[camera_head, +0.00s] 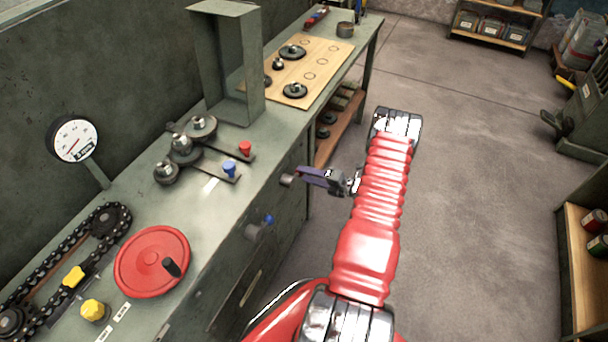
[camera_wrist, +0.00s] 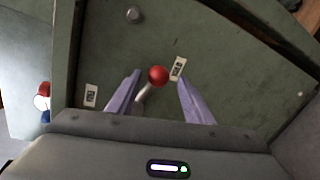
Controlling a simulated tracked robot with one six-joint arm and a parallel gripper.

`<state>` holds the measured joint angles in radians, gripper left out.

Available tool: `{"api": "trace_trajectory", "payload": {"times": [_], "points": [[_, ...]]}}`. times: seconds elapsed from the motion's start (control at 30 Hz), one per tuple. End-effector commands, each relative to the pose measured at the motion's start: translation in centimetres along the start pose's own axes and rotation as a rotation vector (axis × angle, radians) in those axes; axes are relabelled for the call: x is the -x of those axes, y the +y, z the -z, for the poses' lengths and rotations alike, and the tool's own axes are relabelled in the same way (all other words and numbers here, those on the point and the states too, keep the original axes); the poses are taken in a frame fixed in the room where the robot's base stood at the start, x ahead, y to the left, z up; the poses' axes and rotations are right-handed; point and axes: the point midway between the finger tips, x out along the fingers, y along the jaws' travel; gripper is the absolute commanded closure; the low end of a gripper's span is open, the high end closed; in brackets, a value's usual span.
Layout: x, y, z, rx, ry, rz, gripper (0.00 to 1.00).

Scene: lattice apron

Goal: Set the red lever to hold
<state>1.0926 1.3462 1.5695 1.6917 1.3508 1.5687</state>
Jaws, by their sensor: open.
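The red lever shows in the wrist view as a red ball (camera_wrist: 158,75) on a short pale metal shaft, on a grey-green panel. It tilts toward the upper right there, its ball close to a small white label (camera_wrist: 178,68). A second white label (camera_wrist: 91,95) lies to the left; I cannot read either surely. My gripper (camera_wrist: 160,80) is open, its two purple fingers on either side of the lever with gaps visible. In the head view my gripper (camera_head: 312,175) is at the bench's front face, and I cannot make out this lever there.
The bench top (camera_head: 225,190) carries levers with a red knob (camera_head: 245,148) and a blue knob (camera_head: 229,168), and a red handwheel (camera_head: 152,262). A blue-tipped fitting (camera_head: 262,226) juts from the bench front. The floor (camera_head: 470,190) to the right is clear.

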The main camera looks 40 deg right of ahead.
Motion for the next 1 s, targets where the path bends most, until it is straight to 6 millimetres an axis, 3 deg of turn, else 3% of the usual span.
{"api": "trace_trajectory", "payload": {"times": [0.6,0.8,1.0], "points": [[10.2,-0.1,-0.1,0.0,-0.002,0.001,0.53],[11.6,-0.1,0.0,0.0,0.0,0.001,0.53],[11.7,-0.1,0.0,0.0,0.001,0.001,0.53]]}}
